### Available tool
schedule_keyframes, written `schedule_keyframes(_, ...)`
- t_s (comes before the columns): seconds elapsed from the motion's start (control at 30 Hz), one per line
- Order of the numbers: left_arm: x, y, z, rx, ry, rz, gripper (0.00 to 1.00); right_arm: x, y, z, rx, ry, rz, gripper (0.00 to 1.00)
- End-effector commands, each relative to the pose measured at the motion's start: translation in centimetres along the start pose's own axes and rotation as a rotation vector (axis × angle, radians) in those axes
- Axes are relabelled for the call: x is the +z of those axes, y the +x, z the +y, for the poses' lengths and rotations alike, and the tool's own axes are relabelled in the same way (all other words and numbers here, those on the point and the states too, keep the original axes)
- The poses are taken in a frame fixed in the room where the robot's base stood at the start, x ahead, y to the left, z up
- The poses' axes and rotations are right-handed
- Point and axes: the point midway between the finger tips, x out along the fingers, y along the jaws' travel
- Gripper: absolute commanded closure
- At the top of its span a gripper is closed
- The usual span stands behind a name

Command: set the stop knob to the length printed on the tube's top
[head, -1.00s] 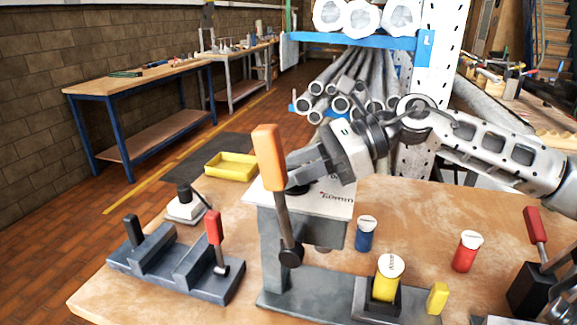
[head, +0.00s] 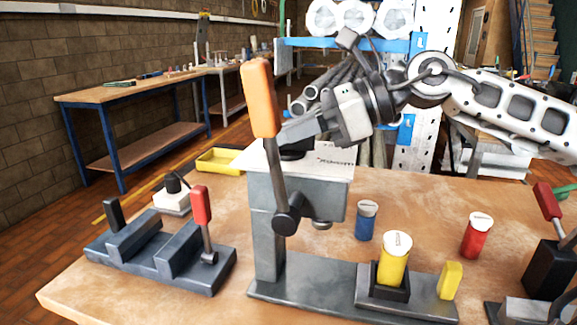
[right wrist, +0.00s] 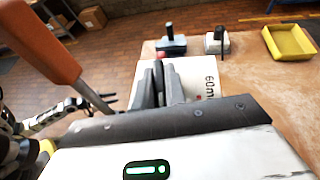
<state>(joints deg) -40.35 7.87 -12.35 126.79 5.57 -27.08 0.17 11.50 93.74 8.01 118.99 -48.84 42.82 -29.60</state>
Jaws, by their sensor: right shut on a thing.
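The yellow tube (head: 392,268) stands upright in a dark holder on the press base; its white top (head: 397,243) carries print too small to read. The press (head: 268,225) has an orange-handled lever (head: 260,98) and a pale top plate (head: 332,160) with lettering. In the right wrist view, "60m" shows on that plate (right wrist: 205,70), its end cut off. My right gripper (head: 288,140) is shut on the dark stop knob (head: 297,152) above the plate, largely hiding it. In the right wrist view, an arm, apparently mine, ends in a small left gripper (right wrist: 108,98); its jaw opening is unclear.
A blue tube (head: 366,222) and a red tube (head: 476,237) stand right of the press. A yellow block (head: 450,281) is beside the holder. A red-handled fixture (head: 165,255) stands left, with a yellow tray (head: 218,161) behind. Another red-handled device (head: 550,245) is at the right edge.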

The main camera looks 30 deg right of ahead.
Motion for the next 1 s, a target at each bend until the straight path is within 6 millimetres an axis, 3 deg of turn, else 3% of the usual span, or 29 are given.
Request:
schedule_keyframes(0.03, 1.2, 0.8, -0.1, 0.004, 0.001, 0.011, 0.64, -0.9, 0.3, -0.1, -0.033, 0.001, -0.002, 1.00)
schedule_keyframes(0.2, 2.0, 1.3, -0.1, 0.010, 0.009, 0.038, 0.64, -0.5, 0.2, 0.0, -0.128, 0.041, -0.002, 1.00)
schedule_keyframes(0.7, 1.8, 1.2, -0.1, 0.012, 0.018, 0.052, 0.64, 0.2, -0.1, 0.0, -0.186, 0.076, -0.009, 1.00)
schedule_keyframes(0.73, 1.8, 1.2, -0.1, 0.012, 0.018, 0.052, 0.64, 0.2, -0.1, 0.0, -0.186, 0.077, -0.009, 0.79)
schedule_keyframes(0.8, 1.8, 1.2, -0.1, 0.012, 0.018, 0.052, 0.64, 0.2, -0.1, 0.0, -0.185, 0.076, -0.009, 0.65)
schedule_keyframes(1.0, 1.9, 1.2, -0.1, 0.011, 0.018, 0.051, 0.64, 0.1, 0.0, 0.0, -0.183, 0.076, -0.006, 0.65)
